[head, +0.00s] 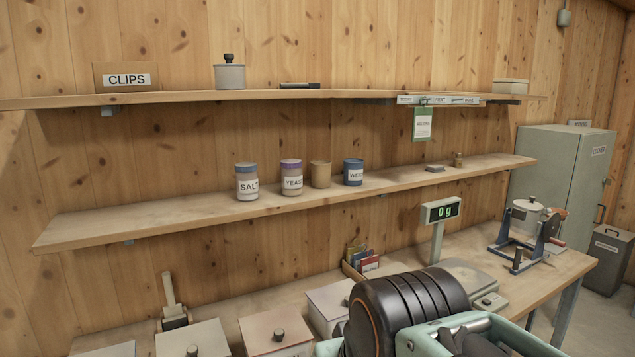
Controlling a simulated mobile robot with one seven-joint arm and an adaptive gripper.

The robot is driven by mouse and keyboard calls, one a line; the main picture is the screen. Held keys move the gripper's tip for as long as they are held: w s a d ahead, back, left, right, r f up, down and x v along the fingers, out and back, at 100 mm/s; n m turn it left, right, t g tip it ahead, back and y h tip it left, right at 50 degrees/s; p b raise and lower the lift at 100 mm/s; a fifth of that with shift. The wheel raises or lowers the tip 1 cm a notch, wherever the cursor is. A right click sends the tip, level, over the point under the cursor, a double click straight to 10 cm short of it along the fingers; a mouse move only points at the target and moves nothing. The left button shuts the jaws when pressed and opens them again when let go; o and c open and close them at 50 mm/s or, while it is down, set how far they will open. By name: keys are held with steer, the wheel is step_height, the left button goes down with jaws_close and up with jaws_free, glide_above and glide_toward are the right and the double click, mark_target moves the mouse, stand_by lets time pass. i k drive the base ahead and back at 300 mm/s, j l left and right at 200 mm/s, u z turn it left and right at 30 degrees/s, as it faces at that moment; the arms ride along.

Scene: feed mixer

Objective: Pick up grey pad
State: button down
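A small flat grey block (434,168), which looks like the grey pad, lies on the middle shelf (130,222) towards its right end. It sits to the left of a small brown jar (458,159) and well to the right of the row of labelled jars. Nothing covers it. The black ridged and teal links of my arm fill the bottom middle and right of the view, below the shelf. My gripper itself is not visible, so its distance from the block cannot be told.
Jars marked SALT (247,182) and YEAST (291,178), a tan jar (320,174) and a blue-lidded jar (353,172) stand left on that shelf. An upper shelf (190,98) overhangs. Below, the bench holds a scale display (440,211), lidded bins and a drum mixer (527,217).

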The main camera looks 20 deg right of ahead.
mark_target(434, 169)
steer(key=i+l, duration=0.15)
steer(key=l, duration=0.3)
steer(key=i+l, duration=0.1)
steer(key=l, duration=0.35)
steer(key=i+l, duration=0.15)
steer(key=l, duration=0.25)
steer(key=i+l, duration=0.15)
steer(key=l, duration=0.3)
steer(key=i+l, duration=0.15)
steer(key=l, duration=0.3)
steer(key=i+l, duration=0.1)
steer(key=l, duration=0.35)
steer(key=i+l, duration=0.15)
steer(key=l, duration=0.3)
steer(key=i+l, duration=0.15)
steer(key=l, duration=0.25)
